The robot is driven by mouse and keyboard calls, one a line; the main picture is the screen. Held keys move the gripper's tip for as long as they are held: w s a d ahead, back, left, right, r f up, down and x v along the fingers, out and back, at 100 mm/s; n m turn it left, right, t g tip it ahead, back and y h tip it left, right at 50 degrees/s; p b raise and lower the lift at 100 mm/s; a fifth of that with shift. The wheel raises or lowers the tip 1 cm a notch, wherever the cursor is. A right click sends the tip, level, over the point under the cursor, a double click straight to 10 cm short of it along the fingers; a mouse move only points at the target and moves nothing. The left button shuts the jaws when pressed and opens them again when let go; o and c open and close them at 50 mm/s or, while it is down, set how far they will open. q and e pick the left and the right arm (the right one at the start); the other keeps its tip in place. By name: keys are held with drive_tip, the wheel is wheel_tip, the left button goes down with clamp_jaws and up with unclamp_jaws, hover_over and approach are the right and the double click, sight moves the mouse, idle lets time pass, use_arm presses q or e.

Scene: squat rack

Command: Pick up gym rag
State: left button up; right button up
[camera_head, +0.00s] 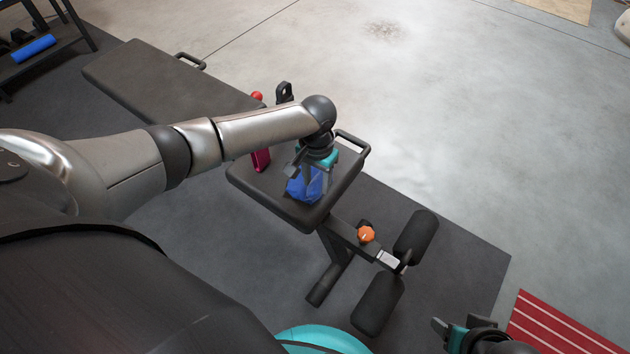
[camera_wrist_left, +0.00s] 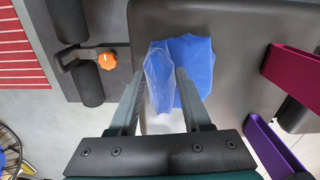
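The blue gym rag (camera_head: 304,189) lies crumpled on the black padded seat of the bench (camera_head: 246,176). In the left wrist view the rag (camera_wrist_left: 196,62) shows as a folded blue cloth with a paler left part. My left gripper (camera_head: 310,172) is right above the rag, pointing down. In the left wrist view its two fingers (camera_wrist_left: 160,76) stand apart with part of the rag between or just below them; I cannot tell if they touch it. My right gripper (camera_head: 446,330) is at the bottom edge, away from the bench, partly cut off.
The wrist view shows a magenta holder (camera_wrist_left: 292,70) and a purple one (camera_wrist_left: 270,145). An orange knob (camera_head: 366,234) and black rollers (camera_head: 415,237) are at the bench's end.

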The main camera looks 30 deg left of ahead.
use_arm(q)
clamp_jaws()
drive_tip(key=shift+r, duration=0.15)
idle(0.4)
drive_tip(key=shift+r, duration=0.25)
wheel_tip(320, 180, up, 9)
drive_tip(key=p, duration=0.6)
wheel_tip(320, 180, up, 10)
drive_tip(key=p, duration=0.4)
hover_over(316, 184)
drive_tip(key=shift+r, duration=0.1)
use_arm(e)
drive_tip(key=s+d+f+g, duration=0.1)
drive_tip(key=s+d+f, duration=0.2)
drive_tip(key=s+f, duration=0.2)
drive_tip(key=s+d+f, duration=0.3)
drive_tip(key=s+f, duration=0.2)
drive_tip(key=f, duration=0.7)
drive_tip(key=shift+s+g+h, duration=0.15)
drive_tip(key=shift+g+h, duration=0.25)
drive_tip(key=shift+f, duration=0.15)
